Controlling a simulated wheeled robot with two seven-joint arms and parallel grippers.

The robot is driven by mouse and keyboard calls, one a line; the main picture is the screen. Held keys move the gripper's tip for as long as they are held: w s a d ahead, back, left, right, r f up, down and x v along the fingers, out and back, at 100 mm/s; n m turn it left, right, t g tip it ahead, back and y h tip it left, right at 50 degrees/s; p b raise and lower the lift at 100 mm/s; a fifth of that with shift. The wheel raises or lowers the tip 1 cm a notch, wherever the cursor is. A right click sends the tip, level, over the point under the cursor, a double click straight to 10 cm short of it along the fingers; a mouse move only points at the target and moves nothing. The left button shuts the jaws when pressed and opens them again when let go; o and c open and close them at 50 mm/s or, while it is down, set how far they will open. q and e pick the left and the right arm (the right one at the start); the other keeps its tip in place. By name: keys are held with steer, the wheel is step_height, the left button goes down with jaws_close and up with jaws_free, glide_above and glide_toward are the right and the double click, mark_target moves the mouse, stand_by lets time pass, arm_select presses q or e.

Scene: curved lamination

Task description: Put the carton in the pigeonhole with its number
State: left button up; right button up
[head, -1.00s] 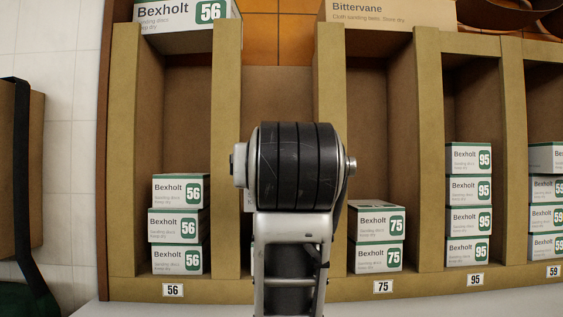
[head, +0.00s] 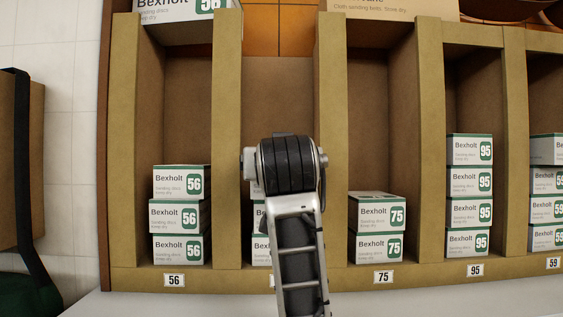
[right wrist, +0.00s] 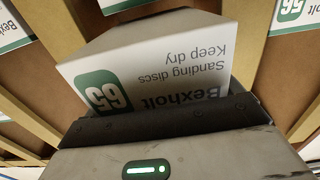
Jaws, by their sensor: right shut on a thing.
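The carton (right wrist: 150,65) is a white and grey Bexholt sanding-discs box with a green number patch. Its print appears upside down in the right wrist view, and the number reads as 59 when turned upright. My right gripper (right wrist: 165,122) is shut on it. In the head view the carton and right gripper do not show; an arm of mine stands in the middle, in front of the second pigeonhole. The pigeonhole labelled 59 (head: 553,263) is at the right edge, partly cut off, with several 59 cartons (head: 541,211) stacked inside. My left gripper is not in view.
Other pigeonholes hold stacked cartons: 56 (head: 180,216), 75 (head: 380,247) and 95 (head: 468,212). Upright dividers (head: 430,150) separate them. The second pigeonhole's label is hidden by my arm. The upper parts of the pigeonholes are empty.

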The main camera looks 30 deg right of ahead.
steer(key=shift+x, duration=2.4)
steer(key=shift+f, duration=0.5)
steer(key=o, duration=0.6)
steer(key=shift+f, duration=0.1)
steer(key=shift+s+a, duration=0.15)
steer(key=shift+s, duration=0.1)
arm_select(q)
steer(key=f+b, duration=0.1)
steer(key=b, duration=0.3)
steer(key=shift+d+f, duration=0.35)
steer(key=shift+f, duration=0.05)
arm_select(e)
steer(key=v, duration=1.5)
